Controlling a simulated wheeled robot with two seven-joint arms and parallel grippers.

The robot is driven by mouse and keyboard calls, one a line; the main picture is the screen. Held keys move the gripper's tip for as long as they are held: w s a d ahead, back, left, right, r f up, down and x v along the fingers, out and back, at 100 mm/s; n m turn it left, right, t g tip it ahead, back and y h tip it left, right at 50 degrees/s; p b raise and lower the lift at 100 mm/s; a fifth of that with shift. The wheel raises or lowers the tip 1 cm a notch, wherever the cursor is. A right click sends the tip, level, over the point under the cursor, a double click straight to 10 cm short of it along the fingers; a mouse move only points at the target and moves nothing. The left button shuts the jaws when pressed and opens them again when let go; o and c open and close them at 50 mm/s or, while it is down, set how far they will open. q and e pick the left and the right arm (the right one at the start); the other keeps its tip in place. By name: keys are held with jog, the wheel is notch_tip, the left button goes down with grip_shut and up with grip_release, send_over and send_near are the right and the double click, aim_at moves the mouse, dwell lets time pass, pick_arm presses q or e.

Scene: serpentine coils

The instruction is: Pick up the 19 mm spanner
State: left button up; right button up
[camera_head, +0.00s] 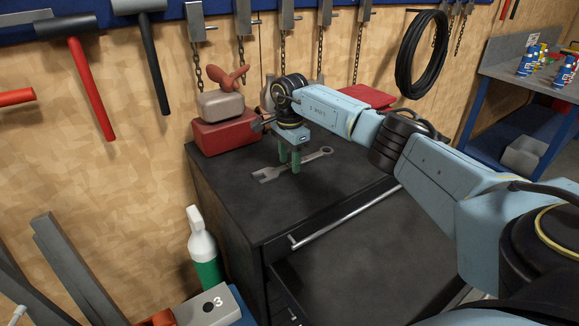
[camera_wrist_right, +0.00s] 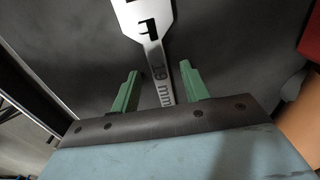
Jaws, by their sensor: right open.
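The 19 mm spanner (camera_head: 313,157) is a grey metal wrench lying flat on the black cabinet top (camera_head: 340,195). In the right wrist view the spanner (camera_wrist_right: 152,50) shows the marking "19 mm" on its handle, and its wide end is cut off at the top edge. My right gripper (camera_head: 289,167) is above the spanner's handle with its green fingers pointing down. In the right wrist view the open fingers (camera_wrist_right: 156,85) stand one on each side of the handle, with gaps between. I cannot tell how far the fingertips are from the cabinet top. My left gripper is not in view.
A red box (camera_head: 222,135) with a lighter block on it stands at the cabinet's back left. Another red item (camera_head: 368,96) lies behind my right arm. A spray bottle (camera_head: 203,250) stands left of the cabinet. The cabinet top's front is clear.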

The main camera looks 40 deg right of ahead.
jog(key=shift+f, duration=0.1)
grip_shut()
dwell(0.3)
